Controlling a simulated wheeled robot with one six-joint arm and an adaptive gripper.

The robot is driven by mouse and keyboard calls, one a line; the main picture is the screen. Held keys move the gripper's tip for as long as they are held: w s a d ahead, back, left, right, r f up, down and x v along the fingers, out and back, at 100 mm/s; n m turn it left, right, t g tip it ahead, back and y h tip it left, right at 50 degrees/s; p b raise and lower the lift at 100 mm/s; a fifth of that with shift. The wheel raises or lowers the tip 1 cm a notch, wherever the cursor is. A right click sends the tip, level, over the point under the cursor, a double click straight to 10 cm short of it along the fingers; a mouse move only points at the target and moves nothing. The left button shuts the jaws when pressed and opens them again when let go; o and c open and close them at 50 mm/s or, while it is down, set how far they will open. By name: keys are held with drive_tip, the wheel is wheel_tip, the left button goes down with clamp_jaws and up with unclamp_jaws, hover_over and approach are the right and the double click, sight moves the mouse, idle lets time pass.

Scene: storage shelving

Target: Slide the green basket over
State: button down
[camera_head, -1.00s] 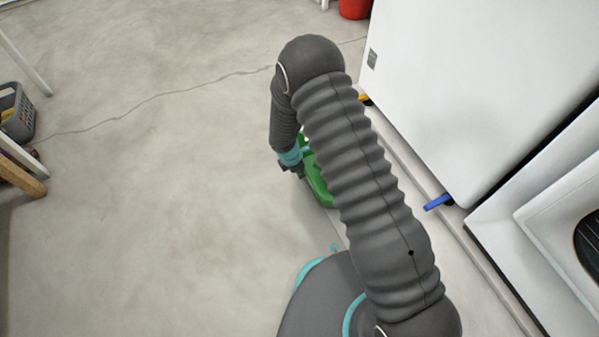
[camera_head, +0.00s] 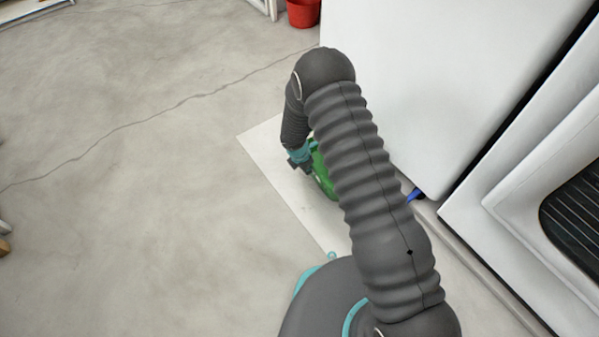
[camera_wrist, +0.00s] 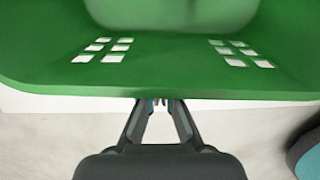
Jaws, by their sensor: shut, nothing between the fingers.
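The green basket (camera_head: 322,175) stands low near the floor, mostly hidden behind my arm in the head view. In the wrist view its green wall (camera_wrist: 165,75), with two groups of square holes, fills the upper part. My gripper (camera_wrist: 160,102) is shut and empty, its fingertips at the lower edge of the basket's wall. I cannot tell whether they touch it. In the head view my gripper (camera_head: 300,166) is at the basket's left side.
A white sheet or marked area (camera_head: 275,160) lies on the floor around the basket. A white cabinet (camera_head: 430,90) and an appliance with a dark window (camera_head: 580,215) stand at the right. A red bucket (camera_head: 303,12) is at the back. The floor at the left is open.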

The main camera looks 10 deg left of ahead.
idle(0.3)
drive_tip(key=s+a, duration=0.3)
drive_tip(key=shift+a+f+b, duration=0.1)
drive_tip(key=shift+b, duration=0.25)
drive_tip(key=p+v, duration=0.2)
drive_tip(key=v, duration=0.8)
drive_tip(key=shift+w, duration=0.15)
